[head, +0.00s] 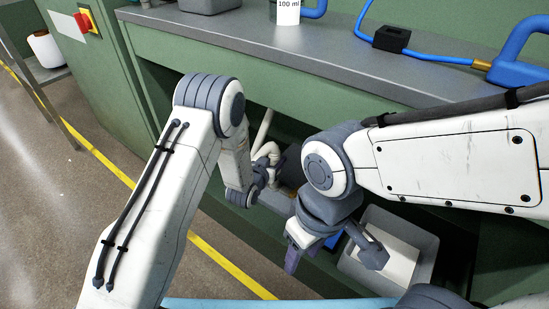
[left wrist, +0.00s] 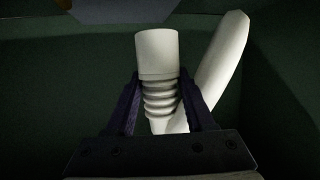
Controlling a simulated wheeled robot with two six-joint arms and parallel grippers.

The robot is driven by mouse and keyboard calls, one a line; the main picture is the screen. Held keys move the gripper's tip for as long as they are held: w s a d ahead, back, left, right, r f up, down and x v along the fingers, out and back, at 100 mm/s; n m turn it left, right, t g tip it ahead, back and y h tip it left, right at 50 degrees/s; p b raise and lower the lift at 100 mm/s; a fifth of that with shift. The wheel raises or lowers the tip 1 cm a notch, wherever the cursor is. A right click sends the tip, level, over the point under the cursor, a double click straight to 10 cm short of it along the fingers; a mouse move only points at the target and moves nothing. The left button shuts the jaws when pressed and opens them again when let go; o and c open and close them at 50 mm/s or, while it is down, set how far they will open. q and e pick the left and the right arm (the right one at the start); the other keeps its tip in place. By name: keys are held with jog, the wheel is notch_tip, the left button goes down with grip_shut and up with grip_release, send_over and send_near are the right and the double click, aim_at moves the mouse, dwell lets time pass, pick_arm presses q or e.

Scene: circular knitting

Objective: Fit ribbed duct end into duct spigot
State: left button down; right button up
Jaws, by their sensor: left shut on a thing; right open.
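The ribbed duct end (left wrist: 158,98) is white, with a smooth round cuff at the top and ribs below. In the left wrist view my left gripper (left wrist: 163,112) is shut on its ribbed part, one finger on each side. A smooth white tube (left wrist: 223,65) slants up to the right behind it. I cannot tell whether this is the duct spigot or more of the duct. In the head view my left gripper (head: 264,177) is small and partly hidden inside the bench opening, by a slanting white pipe (head: 264,128). My right gripper (head: 335,259) is open and empty.
The green bench (head: 270,70) has a grey top above both grippers. A grey bin (head: 425,240) with a white thing in it stands beside my right gripper. A blue hose (head: 430,55) lies on the top. The opening's inside is dark.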

pick_arm(q)
jog(key=shift+f+b, duration=0.85)
jog(key=shift+f, duration=0.7)
dwell(0.5)
jog(key=shift+f+b, duration=1.45)
jog(key=shift+f, duration=0.9)
jog(key=shift+c, duration=0.9)
grip_release()
jog(key=shift+r, duration=0.1)
jog(key=p+v, duration=0.5)
jog(key=v, duration=0.5)
jog(key=shift+s, duration=0.2)
